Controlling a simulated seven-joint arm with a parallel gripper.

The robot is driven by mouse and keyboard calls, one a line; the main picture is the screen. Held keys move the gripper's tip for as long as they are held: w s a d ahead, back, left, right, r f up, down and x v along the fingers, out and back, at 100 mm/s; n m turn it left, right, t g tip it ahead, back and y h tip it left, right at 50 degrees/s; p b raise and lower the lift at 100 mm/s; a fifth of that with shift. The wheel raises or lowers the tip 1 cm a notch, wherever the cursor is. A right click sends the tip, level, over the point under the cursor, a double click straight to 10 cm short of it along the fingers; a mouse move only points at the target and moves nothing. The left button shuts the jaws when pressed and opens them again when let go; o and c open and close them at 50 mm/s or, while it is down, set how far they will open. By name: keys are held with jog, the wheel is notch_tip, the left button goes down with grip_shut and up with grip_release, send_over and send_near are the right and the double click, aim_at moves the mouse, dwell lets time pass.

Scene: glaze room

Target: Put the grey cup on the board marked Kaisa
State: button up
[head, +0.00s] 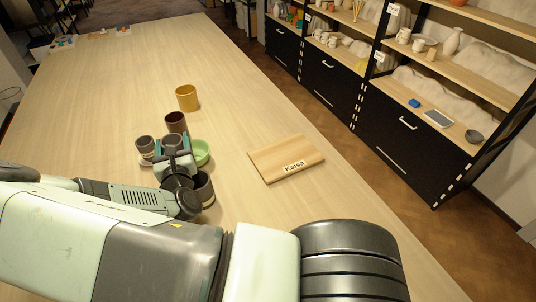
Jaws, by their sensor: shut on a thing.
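The board marked Kaisa (286,158) is a pale wooden slab flat on the table, with nothing on it. My gripper (176,142) is left of the board, among a group of vessels. Its fingers are shut on what looks like a grey cup (174,141), mostly hidden by the gripper. Another grey cup (145,146) stands just left of the gripper on a pale saucer. A dark grey cup (205,190) stands nearer me, partly behind my wrist. I cannot tell whether the held cup touches the table.
A dark brown cup (176,121) stands just behind my gripper, and a green bowl (203,152) is close on its right. The table (240,125) is clear between the bowl and the board. Shelves line the right side.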

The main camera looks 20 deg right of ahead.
jog(key=d+r+m+g+h, duration=0.1)
jog(key=d+m+g+h, duration=0.4)
jog(key=d, duration=1.4)
jog(key=m+g+h, duration=0.2)
jog(key=m+h, duration=0.2)
jog(key=h, duration=0.3)
send_over(286, 154)
notch_tip(286, 154, down, 5)
jog(key=shift+s+f, duration=0.1)
jog(key=shift+f, duration=2.1)
jog(key=shift+f, duration=0.1)
jog(key=o, duration=1.1)
jog(key=shift+f, duration=0.1)
jog(key=shift+o, duration=0.2)
